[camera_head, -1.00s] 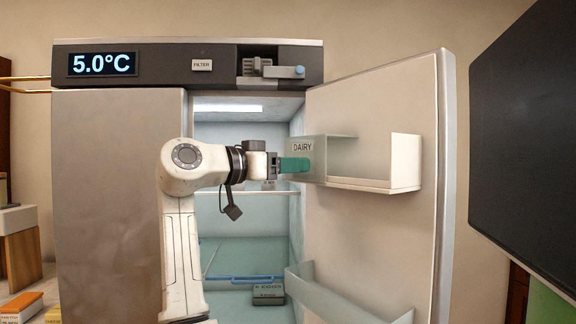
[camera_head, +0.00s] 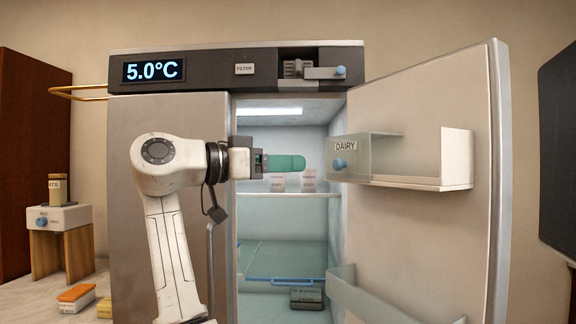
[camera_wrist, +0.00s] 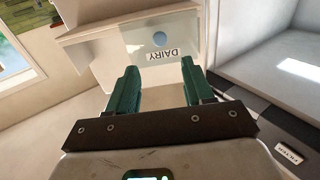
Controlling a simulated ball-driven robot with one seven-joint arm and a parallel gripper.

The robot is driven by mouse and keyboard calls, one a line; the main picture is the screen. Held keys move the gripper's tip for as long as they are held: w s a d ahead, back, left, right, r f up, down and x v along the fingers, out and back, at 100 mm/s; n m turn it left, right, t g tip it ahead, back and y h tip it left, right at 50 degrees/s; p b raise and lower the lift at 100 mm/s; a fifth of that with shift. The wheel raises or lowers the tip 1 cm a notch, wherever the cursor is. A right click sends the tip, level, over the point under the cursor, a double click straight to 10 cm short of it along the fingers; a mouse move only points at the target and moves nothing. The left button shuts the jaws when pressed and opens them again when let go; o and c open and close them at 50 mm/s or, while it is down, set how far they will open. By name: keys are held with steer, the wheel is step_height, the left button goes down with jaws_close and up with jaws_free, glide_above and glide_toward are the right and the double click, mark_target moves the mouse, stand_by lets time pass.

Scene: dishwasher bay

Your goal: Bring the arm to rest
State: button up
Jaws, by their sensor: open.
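My gripper (camera_head: 286,163) points right in the head view, held in front of the opening of the fridge (camera_head: 172,180). In the wrist view its two green fingers (camera_wrist: 158,85) are apart with nothing between them. The dairy flap (camera_head: 352,157), with a blue knob, is on the inside of the open fridge door (camera_head: 425,235). It lies a little beyond my fingertips and shows upside down in the wrist view (camera_wrist: 165,45). A gap shows between fingertips and flap in the head view.
A dark labelled box (camera_head: 307,298) lies low inside. A door bin (camera_head: 385,303) juts from the door's lower part. At left are a small stand (camera_head: 60,217) with a jar (camera_head: 58,187) and an orange-topped box (camera_head: 77,296).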

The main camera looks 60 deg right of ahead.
stand_by(0.4)
steer(key=w+f+n+t, duration=0.3)
steer(key=f+n+t, duration=0.25)
steer(key=f, duration=1.15)
steer(key=w+f+n+t, duration=0.35)
steer(key=f+n, duration=0.35)
steer(key=f, duration=0.9)
steer(key=s+a+f+n+t+y, duration=0.2)
steer(key=a+f+n+y, duration=0.1)
steer(key=f, duration=0.6)
steer(key=s+a+f+n+t+y, duration=0.2)
steer(key=s+a+f, duration=0.1)
steer(key=f, duration=0.7)
steer(key=s+a+f+n+g+y, duration=0.1)
steer(key=s+a+f+n+y, duration=0.6)
steer(key=s+a+f, duration=0.9)
steer(key=shift+s+a+f+y, duration=0.15)
steer(key=shift+s+a+y, duration=0.6)
steer(key=shift+s+y, duration=0.25)
